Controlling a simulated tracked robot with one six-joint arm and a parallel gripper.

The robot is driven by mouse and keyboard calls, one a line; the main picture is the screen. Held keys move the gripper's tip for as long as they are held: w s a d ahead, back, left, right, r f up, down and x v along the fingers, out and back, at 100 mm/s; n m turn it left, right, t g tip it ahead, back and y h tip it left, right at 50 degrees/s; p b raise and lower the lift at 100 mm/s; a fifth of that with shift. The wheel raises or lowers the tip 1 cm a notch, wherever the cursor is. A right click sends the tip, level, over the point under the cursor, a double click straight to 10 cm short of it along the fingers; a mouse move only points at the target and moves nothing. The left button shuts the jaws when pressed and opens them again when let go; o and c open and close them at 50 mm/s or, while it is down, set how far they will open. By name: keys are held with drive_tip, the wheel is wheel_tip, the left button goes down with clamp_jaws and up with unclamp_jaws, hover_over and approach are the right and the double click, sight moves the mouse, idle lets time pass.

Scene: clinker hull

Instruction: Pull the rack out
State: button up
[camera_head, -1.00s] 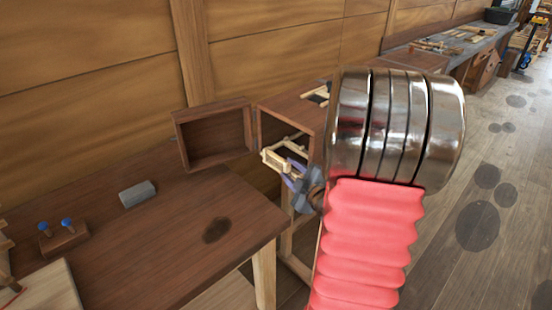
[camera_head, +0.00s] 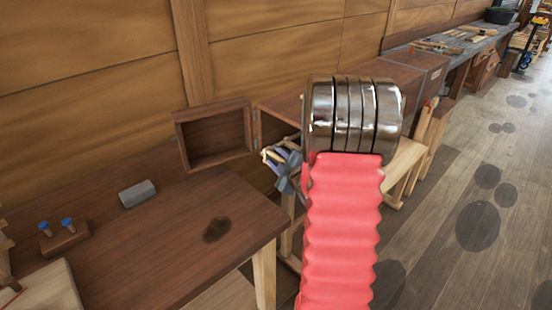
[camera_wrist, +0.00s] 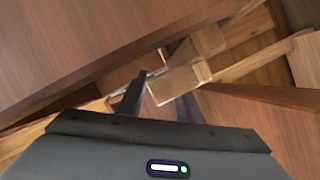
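The rack (camera_wrist: 178,84) is a light-wood frame, and a bar end of it shows large at my fingertips in the wrist view. In the head view only a small pale piece of it (camera_head: 268,154) shows at the cabinet mouth; the rest is hidden by my gripper and arm. My gripper (camera_head: 279,160) is at this front end. In the wrist view my two dark fingers (camera_wrist: 163,92) stand apart at the bar, one on its left and one below it at right. I see no clear grip on it.
The cabinet's dark-wood door (camera_head: 213,136) stands open on the left. Open floor (camera_head: 470,200) lies to the right.

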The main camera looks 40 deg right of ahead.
drive_tip(key=shift+c, duration=0.3)
drive_tip(key=shift+d, duration=0.1)
clamp_jaws()
